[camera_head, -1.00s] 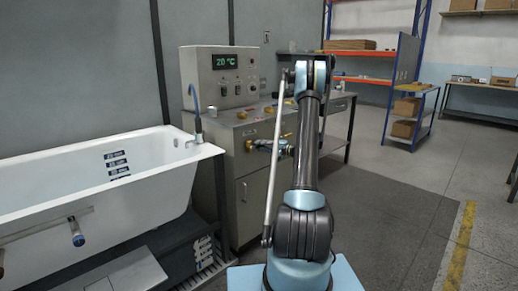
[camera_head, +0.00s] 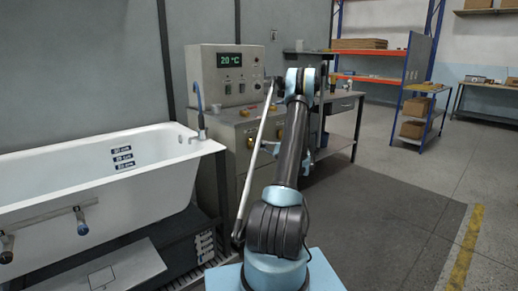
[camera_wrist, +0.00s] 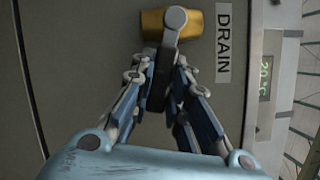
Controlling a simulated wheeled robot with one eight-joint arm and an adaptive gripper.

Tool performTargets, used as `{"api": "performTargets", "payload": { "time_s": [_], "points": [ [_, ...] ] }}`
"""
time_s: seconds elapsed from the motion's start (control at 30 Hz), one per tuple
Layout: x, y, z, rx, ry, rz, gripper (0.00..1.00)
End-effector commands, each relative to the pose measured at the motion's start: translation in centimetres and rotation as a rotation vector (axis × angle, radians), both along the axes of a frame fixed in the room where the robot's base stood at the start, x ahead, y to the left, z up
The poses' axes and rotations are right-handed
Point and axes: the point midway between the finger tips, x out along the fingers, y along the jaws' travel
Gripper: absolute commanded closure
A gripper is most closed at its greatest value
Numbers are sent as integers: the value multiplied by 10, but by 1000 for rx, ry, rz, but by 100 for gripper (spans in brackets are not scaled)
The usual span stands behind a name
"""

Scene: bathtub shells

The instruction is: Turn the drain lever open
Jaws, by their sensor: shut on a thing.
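The drain lever shows in the wrist view as a brass-yellow body (camera_wrist: 152,24) with a grey pivot and arm (camera_wrist: 174,20), beside a white label reading DRAIN (camera_wrist: 223,43). The grey arm runs down between my fingers. My gripper (camera_wrist: 163,80) is shut on this lever, its two blue-grey fingers on either side. In the head view my arm hides most of the gripper and the lever.
The white bathtub (camera_head: 60,185) stands at left. A grey cabinet (camera_head: 205,150) carries a control box (camera_head: 207,80) reading 20 °C. Brass knobs sit on and in front of the cabinet. Floor right of my arm is clear.

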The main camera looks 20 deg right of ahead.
Motion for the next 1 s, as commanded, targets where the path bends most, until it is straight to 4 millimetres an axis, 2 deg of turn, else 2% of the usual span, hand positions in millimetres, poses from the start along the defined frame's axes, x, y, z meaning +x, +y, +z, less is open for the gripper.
{"api": "performTargets", "payload": {
  "time_s": [0.03,0.07,0.13,0.57,0.67,1.0],
  "points": [
    [-1,1,-2,-6,1,2,100],
    [-1,0,-2,-6,1,2,78],
    [-1,0,-1,-5,0,2,63],
    [-4,-5,-1,-2,-1,-1,63],
    [-11,-13,-2,-2,0,-2,63],
    [-53,-61,-9,-3,0,-3,63]
  ]
}}
